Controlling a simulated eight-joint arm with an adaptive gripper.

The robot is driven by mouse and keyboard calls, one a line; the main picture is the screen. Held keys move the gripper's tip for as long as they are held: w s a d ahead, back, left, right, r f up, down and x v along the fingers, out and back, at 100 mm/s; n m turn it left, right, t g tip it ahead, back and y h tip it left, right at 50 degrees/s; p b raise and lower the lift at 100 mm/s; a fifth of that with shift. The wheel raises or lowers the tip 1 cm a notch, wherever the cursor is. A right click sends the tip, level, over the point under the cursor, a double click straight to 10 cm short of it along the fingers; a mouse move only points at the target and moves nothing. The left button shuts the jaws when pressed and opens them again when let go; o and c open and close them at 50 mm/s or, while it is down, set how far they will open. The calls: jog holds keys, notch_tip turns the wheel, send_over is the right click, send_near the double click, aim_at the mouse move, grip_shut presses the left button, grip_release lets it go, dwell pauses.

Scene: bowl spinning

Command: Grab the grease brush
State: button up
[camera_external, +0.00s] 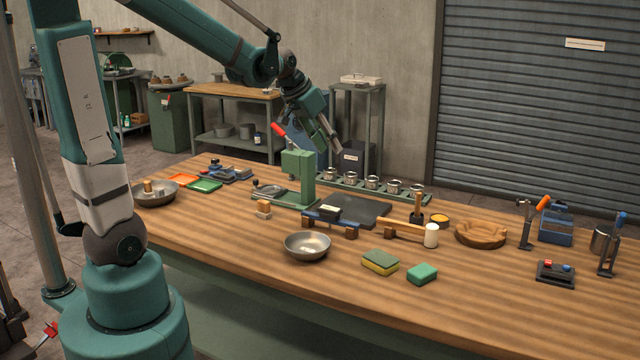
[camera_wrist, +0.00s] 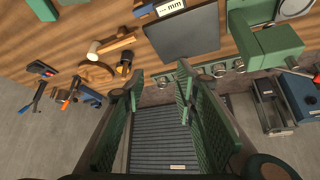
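What looks like the grease brush (camera_external: 418,204) stands upright on the bench, its pale wooden handle up and its lower part dark. It appears small in the wrist view (camera_wrist: 125,62), left of my fingers; its bristles cannot be made out. A small tin with yellow contents (camera_external: 439,219) sits just right of it. My gripper (camera_external: 333,141) is high above the back of the bench, left of the brush and well apart from it. In the wrist view my gripper (camera_wrist: 155,88) is open, with nothing between its fingers.
A white-headed mallet (camera_external: 431,236) lies on a wooden rest in front of the brush. A carved wooden bowl (camera_external: 481,233) is to its right. A green press (camera_external: 298,176), a dark mat (camera_external: 357,211) and a row of metal cups (camera_external: 372,181) are to its left.

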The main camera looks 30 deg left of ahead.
jog(key=w+d+f+m+h+p, duration=0.15)
jog(key=w+d+f, duration=0.35)
jog(key=w+d, duration=0.5)
jog(key=m+g+p, duration=0.1)
jog(key=m, duration=0.2)
send_near(418, 193)
notch_tip(418, 193, down, 2)
jog(key=w, duration=0.1)
jog(key=shift+w+d+f+h, duration=0.2)
jog(key=shift+d+f+h, duration=0.05)
jog(key=shift+x, duration=1.35)
jog(key=shift+d+f, duration=0.1)
jog(key=shift+x, duration=2.45)
